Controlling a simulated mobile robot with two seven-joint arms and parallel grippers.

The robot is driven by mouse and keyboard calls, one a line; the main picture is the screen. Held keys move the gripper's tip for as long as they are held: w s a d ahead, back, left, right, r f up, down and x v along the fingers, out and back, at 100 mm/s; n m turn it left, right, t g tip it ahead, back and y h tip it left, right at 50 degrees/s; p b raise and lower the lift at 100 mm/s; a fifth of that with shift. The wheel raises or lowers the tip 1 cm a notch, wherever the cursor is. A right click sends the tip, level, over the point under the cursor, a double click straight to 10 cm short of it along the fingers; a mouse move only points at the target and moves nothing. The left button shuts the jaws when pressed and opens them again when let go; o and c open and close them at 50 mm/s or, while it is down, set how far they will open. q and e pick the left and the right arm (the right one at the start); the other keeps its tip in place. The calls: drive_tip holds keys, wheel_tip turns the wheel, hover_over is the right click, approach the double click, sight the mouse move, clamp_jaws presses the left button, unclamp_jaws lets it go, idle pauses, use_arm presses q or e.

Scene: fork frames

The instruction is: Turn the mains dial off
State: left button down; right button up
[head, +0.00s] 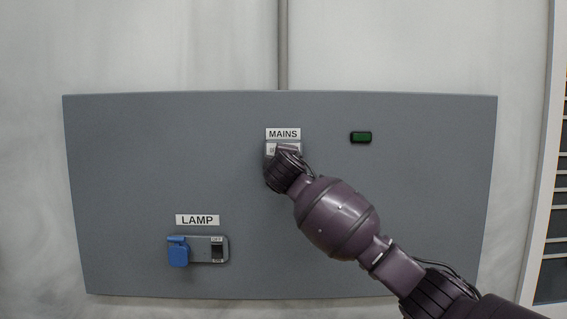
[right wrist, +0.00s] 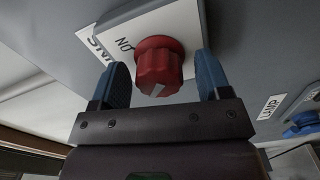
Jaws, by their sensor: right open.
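The mains dial (right wrist: 158,66) is a red ribbed knob with a white mark on its face, on a pale plate (right wrist: 185,22). Part of the plate, reading ON in the wrist view, shows at the dial's upper left. The MAINS label (head: 283,134) sits above the plate in the head view, where my right wrist hides the dial. My right gripper (right wrist: 162,68) is open. Its two blue fingers stand on either side of the dial, with a visible gap on each side. The OFF marking is not visible on the mains plate. My left gripper is not in view.
The grey panel (head: 130,150) is on a pale wall. A dark green indicator (head: 361,137) is right of the MAINS label. At lower left, under the LAMP label (head: 197,220), are a blue part (head: 178,251) and a small switch (head: 217,252). A conduit (head: 283,45) runs upward.

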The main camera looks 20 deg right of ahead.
drive_tip(key=shift+s, duration=0.1)
drive_tip(key=b+v, duration=0.2)
drive_tip(key=v, duration=0.8)
drive_tip(key=shift+s+b, duration=0.3)
drive_tip(key=shift+b, duration=0.1)
drive_tip(key=shift+a, duration=0.1)
